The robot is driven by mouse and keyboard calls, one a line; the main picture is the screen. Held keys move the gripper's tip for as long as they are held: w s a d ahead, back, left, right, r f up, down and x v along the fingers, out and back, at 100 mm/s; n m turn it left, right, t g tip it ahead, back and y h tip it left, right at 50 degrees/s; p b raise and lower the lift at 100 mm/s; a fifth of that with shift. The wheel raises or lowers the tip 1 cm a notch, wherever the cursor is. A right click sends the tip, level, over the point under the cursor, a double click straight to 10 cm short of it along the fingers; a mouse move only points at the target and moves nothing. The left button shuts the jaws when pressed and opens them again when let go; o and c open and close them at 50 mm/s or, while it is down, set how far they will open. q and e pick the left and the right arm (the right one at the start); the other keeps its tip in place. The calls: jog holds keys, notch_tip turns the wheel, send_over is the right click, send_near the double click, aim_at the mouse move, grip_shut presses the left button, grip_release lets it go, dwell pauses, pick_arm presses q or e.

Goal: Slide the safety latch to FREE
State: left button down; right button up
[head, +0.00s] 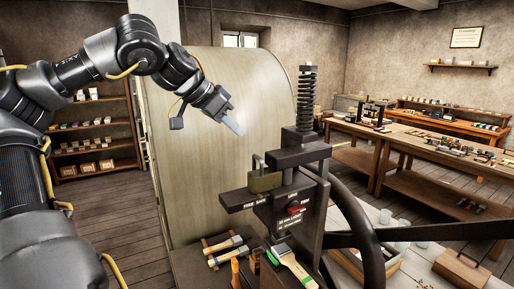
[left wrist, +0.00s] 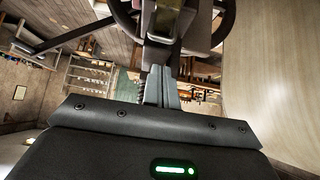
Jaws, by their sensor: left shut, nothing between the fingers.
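The dark press (head: 300,155) stands right of centre in the head view. The lettering is too small to read surely. A red piece (head: 296,210) is on the front plate. My left gripper (head: 236,124) is shut and empty, up and left of the block and apart from it. Its closed fingers (left wrist: 166,88) point toward the press in the left wrist view. My right gripper is not in view.
A big handwheel (head: 362,240) is at the press's right. A large curved pale panel (head: 220,90) stands behind my left gripper. Brushes (head: 290,262) lie on the bench at the press's foot. Workbenches (head: 430,150) stand farther right. Air between gripper and block looks clear.

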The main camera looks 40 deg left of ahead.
pick_arm(q)
jog(key=p, duration=0.4)
send_over(265, 171)
jog(key=s+a, duration=0.1)
jog(key=s, duration=0.2)
notch_tip(265, 171, down, 6)
jog(key=shift+p+x, duration=0.3)
jog(key=shift+x, duration=0.55)
jog(key=shift+f, duration=0.1)
